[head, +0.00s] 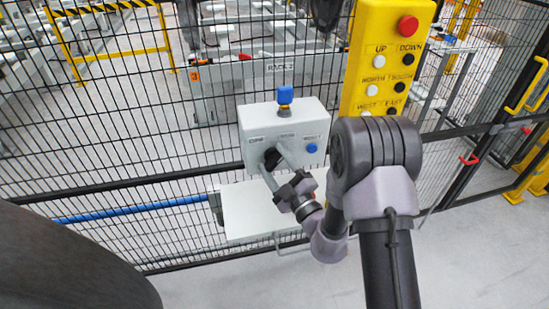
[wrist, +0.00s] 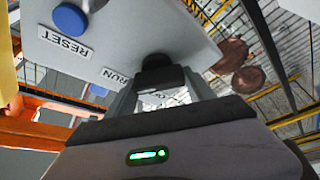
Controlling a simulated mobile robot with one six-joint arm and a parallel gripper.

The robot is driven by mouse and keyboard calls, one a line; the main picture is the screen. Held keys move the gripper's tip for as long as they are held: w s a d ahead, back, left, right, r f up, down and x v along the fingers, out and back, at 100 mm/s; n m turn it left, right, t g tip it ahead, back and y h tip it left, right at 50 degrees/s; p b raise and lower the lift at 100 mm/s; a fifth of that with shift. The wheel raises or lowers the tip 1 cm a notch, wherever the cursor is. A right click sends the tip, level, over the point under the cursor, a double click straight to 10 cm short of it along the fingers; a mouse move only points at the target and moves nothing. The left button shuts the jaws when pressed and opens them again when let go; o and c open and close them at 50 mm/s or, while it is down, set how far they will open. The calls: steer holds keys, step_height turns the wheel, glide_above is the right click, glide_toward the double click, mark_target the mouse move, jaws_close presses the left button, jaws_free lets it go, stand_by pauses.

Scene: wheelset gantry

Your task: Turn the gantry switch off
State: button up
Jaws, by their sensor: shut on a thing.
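A pale grey control box (head: 307,118) is mounted at the mesh fence. On its front face are a black switch knob (head: 271,158) at the left and a blue button (head: 311,148) at the right. My gripper (head: 275,162) reaches the box from below, its two fingers shut around the black knob. In the wrist view, my gripper (wrist: 160,82) has one finger on each side of the knob (wrist: 157,62). RUN and RESET labels are readable on the box face (wrist: 140,35) there; another label is partly hidden between the fingers.
A blue-capped fitting (head: 285,95) stands on top of the box. A yellow pendant (head: 383,60) with a red button hangs just right, close to my arm. A white shelf (head: 255,212) sits below the box. The black mesh fence (head: 110,130) closes off the area behind.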

steer(key=n+p, duration=0.1)
steer(key=p, duration=0.1)
steer(key=n+g+p, duration=0.1)
steer(key=n+p, duration=0.1)
steer(key=n+g+p, duration=0.1)
steer(key=n+p, duration=0.1)
steer(key=shift+r, duration=0.3)
steer(key=n+p, duration=0.2)
steer(key=n+g+p, duration=0.1)
steer(key=n+p, duration=0.1)
steer(key=p, duration=0.1)
steer(key=shift+f+g+h, duration=0.15)
steer(key=shift+g+h, duration=0.15)
steer(key=n+p, duration=0.1)
steer(key=n, duration=0.1)
steer(key=n+h+p, duration=0.1)
steer(key=n+p, duration=0.1)
steer(key=shift+f+g+h+p, duration=0.15)
steer(key=shift+g+h+p, duration=0.15)
steer(key=shift+f+n+h+p, duration=0.15)
steer(key=shift+n+h+p, duration=0.55)
steer(key=shift+n, duration=0.5)
steer(key=shift+f, duration=0.1)
steer(key=o, duration=1.4)
